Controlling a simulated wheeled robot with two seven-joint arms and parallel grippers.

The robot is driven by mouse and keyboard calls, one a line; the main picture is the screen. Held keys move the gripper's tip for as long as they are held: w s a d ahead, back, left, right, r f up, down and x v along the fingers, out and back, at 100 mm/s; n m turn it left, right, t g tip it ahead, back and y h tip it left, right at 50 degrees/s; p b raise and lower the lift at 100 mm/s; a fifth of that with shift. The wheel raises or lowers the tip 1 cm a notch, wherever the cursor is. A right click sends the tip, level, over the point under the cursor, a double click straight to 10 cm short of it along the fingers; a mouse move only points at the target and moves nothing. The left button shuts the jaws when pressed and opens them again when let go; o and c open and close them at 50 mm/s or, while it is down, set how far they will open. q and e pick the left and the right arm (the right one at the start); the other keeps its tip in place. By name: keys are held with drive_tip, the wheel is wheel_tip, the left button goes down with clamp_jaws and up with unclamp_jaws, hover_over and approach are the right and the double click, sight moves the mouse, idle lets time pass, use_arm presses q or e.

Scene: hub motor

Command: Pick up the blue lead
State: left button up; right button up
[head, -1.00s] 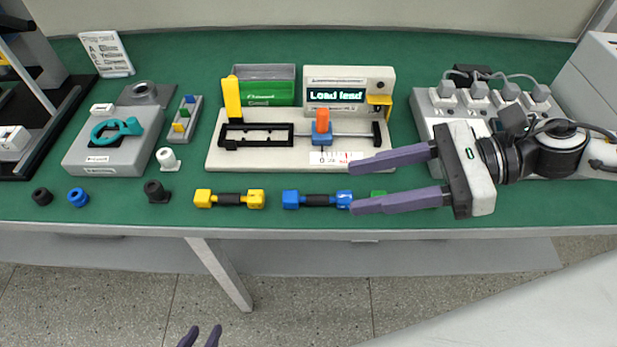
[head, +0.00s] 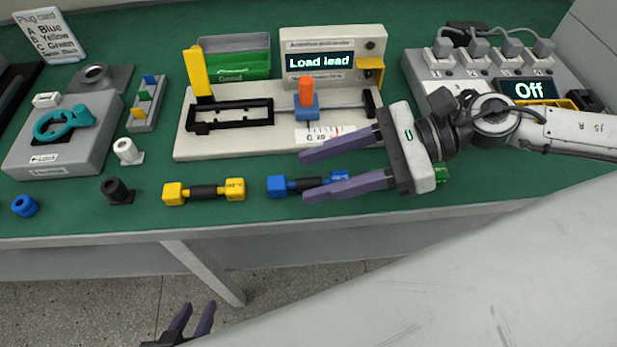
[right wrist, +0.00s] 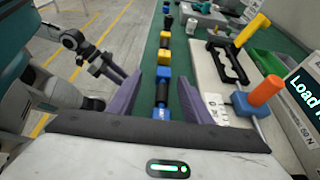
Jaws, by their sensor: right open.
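The blue lead (head: 280,186) lies on the green table near its front edge, with blue ends and a dark middle. My right gripper (head: 302,176) is open over its right part, and a finger hides some of it. In the right wrist view the blue lead (right wrist: 163,92) lies between the two spread purple fingers (right wrist: 167,95), not gripped. My left gripper (head: 195,312) is low at the front, below the table edge, its two fingers apart and empty.
A yellow lead (head: 204,191) lies to the left, and a green lead (head: 441,174) shows partly behind my right gripper. The pale tester base (head: 240,150) with an orange-topped slider (head: 306,95) stands just behind. A socket box (head: 420,70) stands at the back right.

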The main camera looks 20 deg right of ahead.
sight(286, 182)
drive_tip(key=shift+w+a+f, duration=0.15)
drive_tip(key=shift+a, duration=0.2)
drive_tip(key=x, duration=0.1)
drive_tip(key=p+x, duration=0.1)
drive_tip(key=x, duration=0.2)
drive_tip(key=shift+w+d+f, duration=0.15)
drive_tip(key=shift+w+f, duration=0.2)
drive_tip(key=shift+a+f+p, duration=0.15)
drive_tip(key=shift+a+p, duration=0.1)
drive_tip(key=shift+p, duration=0.05)
drive_tip(key=shift+f, duration=0.15)
use_arm(q)
drive_tip(key=shift+w+r, duration=0.1)
drive_tip(key=shift+r, duration=0.45)
use_arm(e)
clamp_jaws()
drive_tip(key=shift+r, duration=0.4)
use_arm(q)
drive_tip(key=shift+a+r+p, duration=0.25)
drive_tip(key=shift+r+p, duration=0.2)
drive_tip(key=shift+p, duration=0.3)
use_arm(e)
wheel_tip(286, 182, up, 9)
drive_tip(key=shift+r, duration=0.15)
